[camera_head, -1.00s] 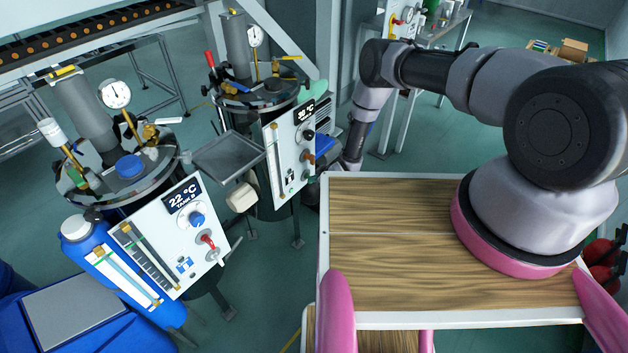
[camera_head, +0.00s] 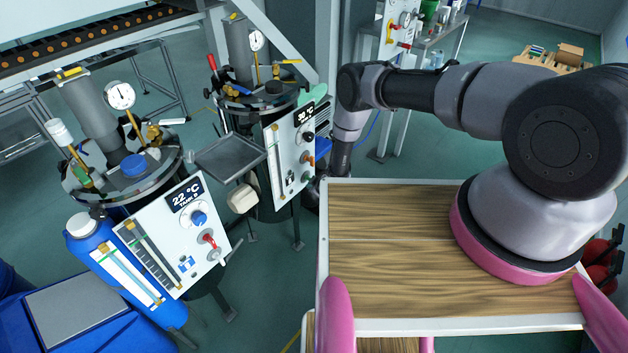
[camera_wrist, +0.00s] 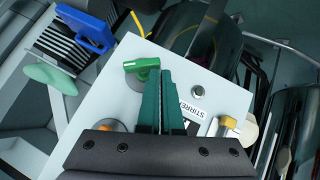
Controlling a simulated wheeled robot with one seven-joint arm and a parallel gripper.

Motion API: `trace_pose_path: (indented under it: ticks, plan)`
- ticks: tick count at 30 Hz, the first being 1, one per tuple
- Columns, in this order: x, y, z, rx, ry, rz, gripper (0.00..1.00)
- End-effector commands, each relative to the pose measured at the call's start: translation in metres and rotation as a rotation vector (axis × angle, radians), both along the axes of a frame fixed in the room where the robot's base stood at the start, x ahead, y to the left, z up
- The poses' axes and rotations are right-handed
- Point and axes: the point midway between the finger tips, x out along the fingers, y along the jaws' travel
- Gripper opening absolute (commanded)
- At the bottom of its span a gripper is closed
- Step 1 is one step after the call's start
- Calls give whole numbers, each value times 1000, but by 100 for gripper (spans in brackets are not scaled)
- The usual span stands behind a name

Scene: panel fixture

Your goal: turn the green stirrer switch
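The green stirrer switch (camera_wrist: 141,67) is a small green lever on a white panel (camera_wrist: 118,88), seen in the wrist view. Part of a STIRRER label (camera_wrist: 190,110) shows to the right of my fingers. My gripper (camera_wrist: 166,76) has two dark green fingers lying side by side, apparently shut with nothing seen between them. Their tips are just right of the lever's end; I cannot tell whether they touch it.
In the head view, the TANK B panel (camera_head: 160,262) stands left and a grey tray (camera_head: 230,158) lies between the tanks.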

Motion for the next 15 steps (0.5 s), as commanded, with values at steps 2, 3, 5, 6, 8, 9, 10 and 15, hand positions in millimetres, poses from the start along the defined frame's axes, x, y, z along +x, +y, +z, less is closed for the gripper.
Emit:
trace_pose_path:
  ticks: [2,3,5,6,8,9,10,15]
  plan:
    - [-2,1,-3,-1,1,0,0]
    - [-2,1,-5,-1,1,0,0]
    - [-3,1,-7,-1,1,0,0]
    - [-4,2,-9,0,2,0,0]
    - [-4,2,-11,0,2,1,0]
    - [-4,2,-12,-1,1,0,0]
    - [-4,3,-13,0,1,1,0]
    - [-5,3,-19,0,1,1,0]
